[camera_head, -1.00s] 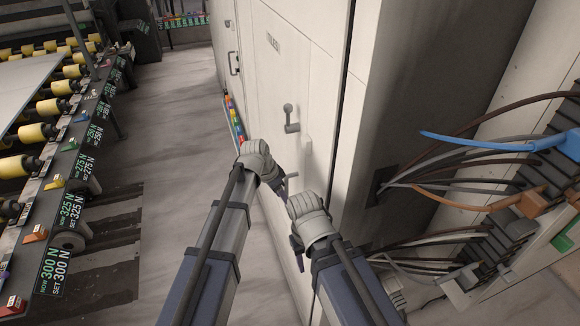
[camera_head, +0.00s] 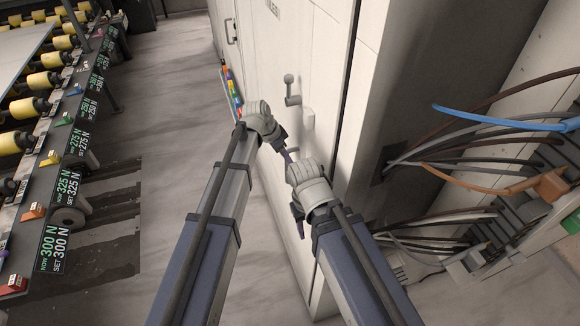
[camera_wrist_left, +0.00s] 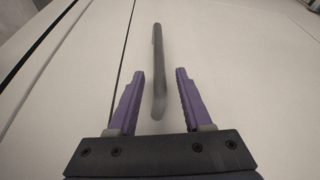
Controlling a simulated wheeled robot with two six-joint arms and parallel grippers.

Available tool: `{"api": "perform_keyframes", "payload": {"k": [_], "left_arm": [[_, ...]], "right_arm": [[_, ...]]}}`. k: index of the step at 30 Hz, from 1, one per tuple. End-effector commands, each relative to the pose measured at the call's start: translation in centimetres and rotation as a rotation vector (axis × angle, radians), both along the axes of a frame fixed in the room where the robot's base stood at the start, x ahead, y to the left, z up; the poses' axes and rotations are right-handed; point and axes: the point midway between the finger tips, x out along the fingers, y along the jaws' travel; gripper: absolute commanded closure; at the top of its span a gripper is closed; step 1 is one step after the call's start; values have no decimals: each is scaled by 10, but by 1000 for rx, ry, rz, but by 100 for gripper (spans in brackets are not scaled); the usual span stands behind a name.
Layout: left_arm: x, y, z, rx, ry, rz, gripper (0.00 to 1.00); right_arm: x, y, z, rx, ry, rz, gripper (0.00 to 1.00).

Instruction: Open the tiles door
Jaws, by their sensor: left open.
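The tall pale cabinet door (camera_head: 322,60) carries dark lettering (camera_head: 274,8), cut by the top edge of the head view. A grey lever handle (camera_head: 291,90) with a rounded end stands out from it. My left gripper (camera_head: 292,152) is just below the handle in that view, close to the door. In the left wrist view the gripper (camera_wrist_left: 157,90) is open, and a long grey handle (camera_wrist_left: 156,65) runs up between its purple fingers; contact cannot be told. My right gripper (camera_head: 298,222) is lower, beside the cabinet, its fingers mostly hidden by its wrist.
A roller machine (camera_head: 66,190) with yellow rollers and number displays stands at the left. Bare grey floor (camera_head: 180,110) lies between it and the cabinet. Cables (camera_head: 460,150) hang at the right of the cabinet. Another door handle (camera_head: 231,32) is farther back.

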Motion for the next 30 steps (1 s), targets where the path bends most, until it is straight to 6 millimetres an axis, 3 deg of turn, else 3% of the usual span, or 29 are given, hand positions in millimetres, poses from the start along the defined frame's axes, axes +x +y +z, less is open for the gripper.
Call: {"api": "perform_keyframes", "payload": {"k": [1,9,20,30], "left_arm": [[2,-3,-14,0,0,-1,50],[8,-14,-43,0,1,0,50],[9,-16,-44,0,0,1,50],[9,-16,-44,0,0,1,88]], "right_arm": [[0,0,-14,0,0,0,50],[0,0,-43,0,0,-2,50],[0,0,-44,0,0,-2,50],[0,0,-44,0,0,-2,50]]}}
